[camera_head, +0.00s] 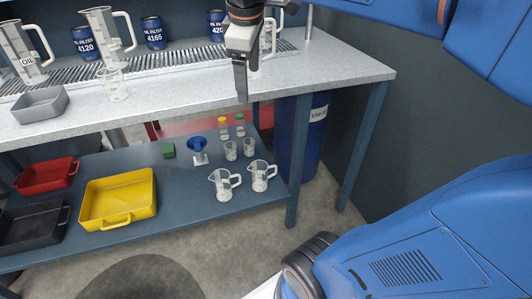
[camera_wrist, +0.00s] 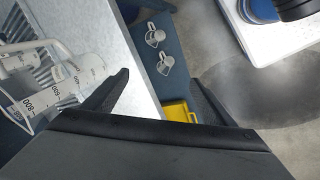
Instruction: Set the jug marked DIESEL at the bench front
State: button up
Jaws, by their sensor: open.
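Tall clear jugs stand on the back rack of the bench (camera_head: 345,65) in the head view. A second jug (camera_head: 108,38) shows no readable label. A third jug (camera_head: 271,38) is partly hidden behind my gripper (camera_head: 241,88). I cannot read DIESEL on any jug. In the wrist view my gripper (camera_wrist: 160,92) has its fingers spread, with nothing between them. A clear jug with graduation marks (camera_wrist: 62,80) is left of the fingers, apart from them. My gripper hangs over the bench's front part.
Blue oil filter cans (camera_head: 153,32) stand at the back. A grey tray (camera_head: 40,105) and a small beaker (camera_head: 112,84) sit on the bench. The lower shelf holds a yellow tray (camera_head: 118,200) and measuring cups (camera_head: 223,186). The bench front right is clear.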

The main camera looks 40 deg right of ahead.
jog(key=s+a+f+m+t+y, duration=0.1)
jog(key=s+f+m, duration=0.3)
jog(key=f, duration=0.5)
jog(key=s+a+f+m, duration=0.3)
jog(key=s+f+m, duration=0.1)
jog(key=s+f, duration=0.4)
jog(key=shift+s+f+m+t+y, duration=0.35)
jog(key=shift+f+m+t+y, duration=0.05)
jog(key=shift+f, duration=0.4)
